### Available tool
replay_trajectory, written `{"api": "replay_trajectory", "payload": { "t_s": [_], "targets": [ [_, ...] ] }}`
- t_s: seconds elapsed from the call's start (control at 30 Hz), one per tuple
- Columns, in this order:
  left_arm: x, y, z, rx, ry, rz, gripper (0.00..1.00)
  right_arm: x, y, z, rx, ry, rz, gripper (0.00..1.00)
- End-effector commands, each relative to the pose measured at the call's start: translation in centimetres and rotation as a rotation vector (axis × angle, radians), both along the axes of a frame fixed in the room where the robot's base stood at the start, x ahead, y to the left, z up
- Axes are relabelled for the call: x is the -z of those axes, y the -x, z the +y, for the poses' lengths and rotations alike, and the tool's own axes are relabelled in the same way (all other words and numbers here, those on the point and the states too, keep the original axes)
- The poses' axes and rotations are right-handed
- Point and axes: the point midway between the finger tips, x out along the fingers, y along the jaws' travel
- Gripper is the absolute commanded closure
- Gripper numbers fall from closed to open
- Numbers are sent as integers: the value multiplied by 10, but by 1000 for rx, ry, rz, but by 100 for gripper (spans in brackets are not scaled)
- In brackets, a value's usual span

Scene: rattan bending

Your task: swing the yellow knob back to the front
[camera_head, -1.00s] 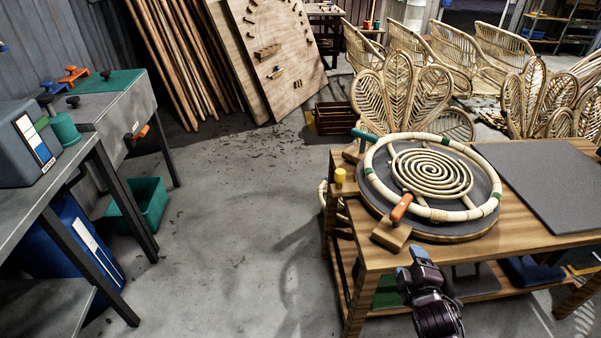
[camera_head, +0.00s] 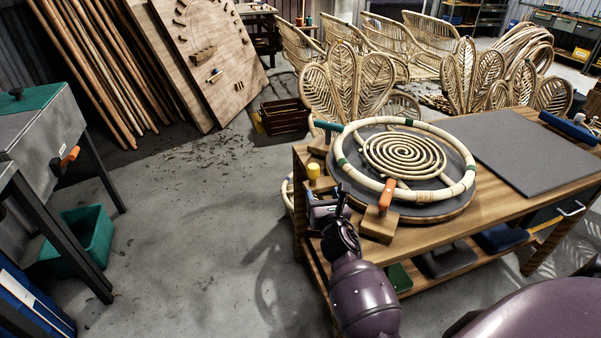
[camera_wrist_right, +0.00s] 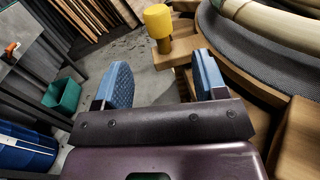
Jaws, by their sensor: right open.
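The yellow knob (camera_head: 313,171) stands upright on a small wooden arm at the left edge of the wooden workbench (camera_head: 480,218). In the right wrist view the yellow knob (camera_wrist_right: 158,26) is ahead of my right gripper, and its wooden arm (camera_wrist_right: 174,55) reaches out from the bench. My right gripper (camera_head: 321,205) is open and empty just in front of the knob, apart from it. Its two blue fingers (camera_wrist_right: 162,82) are spread, with the knob beyond the gap between them. My left gripper is not in view.
A round jig with a rattan ring (camera_head: 446,193) and spiral sits on the bench. An orange-handled clamp (camera_head: 387,194) is close right of my right gripper; a teal-handled one (camera_head: 329,126) is behind the knob. Open floor (camera_head: 190,230) lies to the left.

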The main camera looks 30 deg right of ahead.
Motion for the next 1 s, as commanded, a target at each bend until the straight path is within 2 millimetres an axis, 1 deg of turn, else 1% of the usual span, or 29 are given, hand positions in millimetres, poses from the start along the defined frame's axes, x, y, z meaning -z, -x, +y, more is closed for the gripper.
{"api": "replay_trajectory", "payload": {
  "t_s": [0.1, 0.27, 0.7, 0.83, 1.0],
  "targets": [
    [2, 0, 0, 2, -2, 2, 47, 1, -4, -1, 2, 45, 15, 35],
    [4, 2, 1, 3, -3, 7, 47, 0, -15, -5, 2, 52, 16, 35],
    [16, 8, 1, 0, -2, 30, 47, 2, -77, -30, 1, 48, 17, 35],
    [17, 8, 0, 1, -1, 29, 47, 2, -90, -36, 1, 48, 17, 35],
    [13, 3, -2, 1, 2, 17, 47, 1, -101, -40, 1, 48, 16, 35]
  ]
}}
